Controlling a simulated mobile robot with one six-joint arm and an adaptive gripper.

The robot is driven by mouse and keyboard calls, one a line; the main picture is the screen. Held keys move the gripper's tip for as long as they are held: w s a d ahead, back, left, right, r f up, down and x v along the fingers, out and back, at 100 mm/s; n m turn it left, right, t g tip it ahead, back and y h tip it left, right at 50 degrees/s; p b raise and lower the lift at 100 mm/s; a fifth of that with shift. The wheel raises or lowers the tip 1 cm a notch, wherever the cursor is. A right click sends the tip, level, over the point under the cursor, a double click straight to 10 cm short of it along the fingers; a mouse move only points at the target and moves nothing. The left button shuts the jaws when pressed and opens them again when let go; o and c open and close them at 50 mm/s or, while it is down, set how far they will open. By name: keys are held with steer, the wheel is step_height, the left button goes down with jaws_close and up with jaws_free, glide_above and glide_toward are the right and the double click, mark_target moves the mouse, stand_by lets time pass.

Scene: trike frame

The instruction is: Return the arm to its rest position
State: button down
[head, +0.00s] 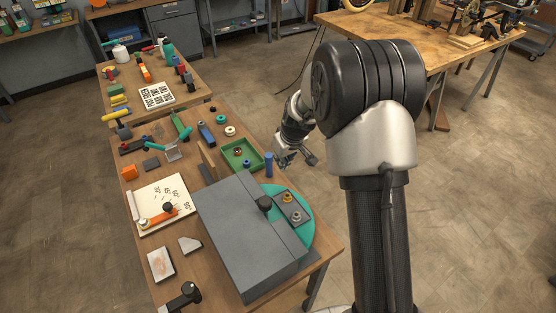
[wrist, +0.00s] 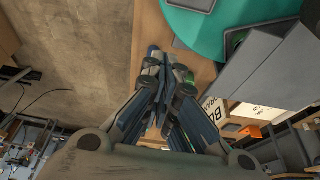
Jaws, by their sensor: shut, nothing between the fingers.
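The bench edge and a teal round plate (wrist: 220,32) show beyond the fingers. No held object shows in either view.
A grey box (head: 245,235), the teal plate (head: 305,228) and a green tray (head: 255,168) sit near the bench's right side. A second workbench (head: 375,40) stands at the upper right. The floor (head: 470,200) at right is clear.

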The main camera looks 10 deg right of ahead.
steer(key=s+a+r+m, duration=0.1)
steer(key=s+r, duration=1.4)
steer(key=r, duration=0.4)
steer(key=s+d+r+m+t+h, duration=0.1)
steer(key=s+r+m, duration=0.1)
steer(key=s, duration=1.9)
steer(key=shift+s+r+m, duration=0.25)
steer(key=shift+r+m, duration=0.15)
steer(key=shift+d, duration=0.1)
